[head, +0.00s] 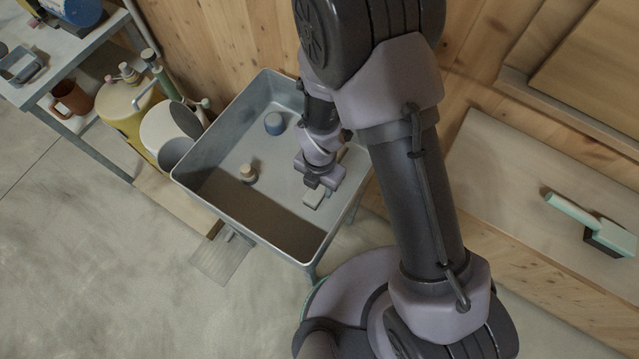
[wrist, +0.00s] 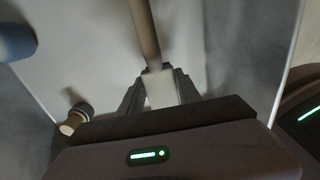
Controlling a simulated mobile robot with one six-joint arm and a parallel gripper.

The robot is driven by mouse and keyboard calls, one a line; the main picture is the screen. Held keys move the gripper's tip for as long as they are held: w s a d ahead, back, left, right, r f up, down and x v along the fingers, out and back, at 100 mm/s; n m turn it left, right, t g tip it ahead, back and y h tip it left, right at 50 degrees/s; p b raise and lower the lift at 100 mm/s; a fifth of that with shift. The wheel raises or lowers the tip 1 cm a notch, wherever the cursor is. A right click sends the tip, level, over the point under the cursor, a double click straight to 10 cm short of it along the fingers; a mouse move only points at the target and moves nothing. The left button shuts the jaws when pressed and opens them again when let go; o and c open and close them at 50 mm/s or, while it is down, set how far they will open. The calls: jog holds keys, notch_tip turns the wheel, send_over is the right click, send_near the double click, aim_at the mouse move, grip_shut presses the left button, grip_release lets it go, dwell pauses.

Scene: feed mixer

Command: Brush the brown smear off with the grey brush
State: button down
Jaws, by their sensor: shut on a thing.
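My gripper (head: 318,187) is inside the grey metal tub (head: 222,125), toward its right side. In the wrist view its two fingers (wrist: 160,90) are shut on a pale grey block with a beige handle (wrist: 145,30), which looks like the grey brush. In the head view the brush's pale grey block (head: 313,198) shows just below the fingers, low over the tub floor. I cannot tell whether it touches. A broad dark brownish area (head: 262,215) covers the tub's near part; I cannot tell smear from shadow there.
A blue round object (head: 274,123) and a small tan-topped piece (head: 248,174) stand in the tub. A brush with a mint handle and dark head (head: 605,237) lies on the right-hand board. Yellow (head: 122,108) and white containers stand left of the tub.

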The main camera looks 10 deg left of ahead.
notch_tip(320, 180, up, 15)
jog(key=p, duration=1.1)
jog(key=shift+f, duration=0.2)
